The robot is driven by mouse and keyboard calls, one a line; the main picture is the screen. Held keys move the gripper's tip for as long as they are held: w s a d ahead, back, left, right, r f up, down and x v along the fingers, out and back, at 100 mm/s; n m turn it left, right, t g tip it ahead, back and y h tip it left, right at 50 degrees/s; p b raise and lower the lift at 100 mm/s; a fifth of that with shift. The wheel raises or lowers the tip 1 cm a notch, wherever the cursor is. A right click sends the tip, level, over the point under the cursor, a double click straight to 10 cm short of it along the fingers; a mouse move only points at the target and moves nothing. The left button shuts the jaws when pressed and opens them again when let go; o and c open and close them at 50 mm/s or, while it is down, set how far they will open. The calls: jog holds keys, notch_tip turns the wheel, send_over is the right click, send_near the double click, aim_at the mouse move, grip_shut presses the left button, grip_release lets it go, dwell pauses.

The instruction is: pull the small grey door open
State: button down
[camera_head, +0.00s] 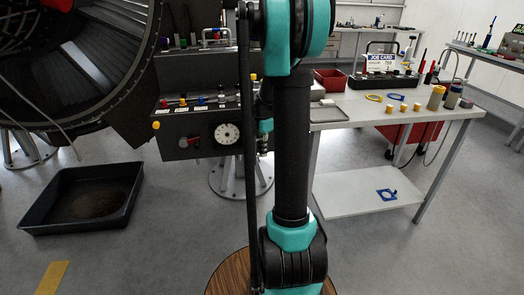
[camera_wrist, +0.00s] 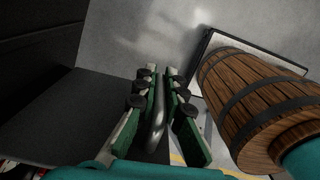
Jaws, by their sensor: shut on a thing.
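In the wrist view, my gripper (camera_wrist: 160,82) has its two green fingers with black pads on either side of a rounded grey bar (camera_wrist: 158,122), which looks like a handle, and is shut on it. A dark flat panel (camera_wrist: 70,115) lies just left of the fingers. I cannot tell whether it is the small grey door or the box around it, nor how far the door is open. In the head view, my arm hides most of the gripper and the handle. The dark bay panel (camera_head: 185,150) shows left of the arm.
The dark panel carries a white dial (camera_head: 227,133) and coloured knobs. A turbofan (camera_head: 110,60) and a black drip tray (camera_head: 80,197) are at left. A white workbench (camera_head: 350,112) with small parts stands at right.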

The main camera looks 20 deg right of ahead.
jog(key=c, duration=1.6)
grip_release()
notch_tip(320, 180, up, 12)
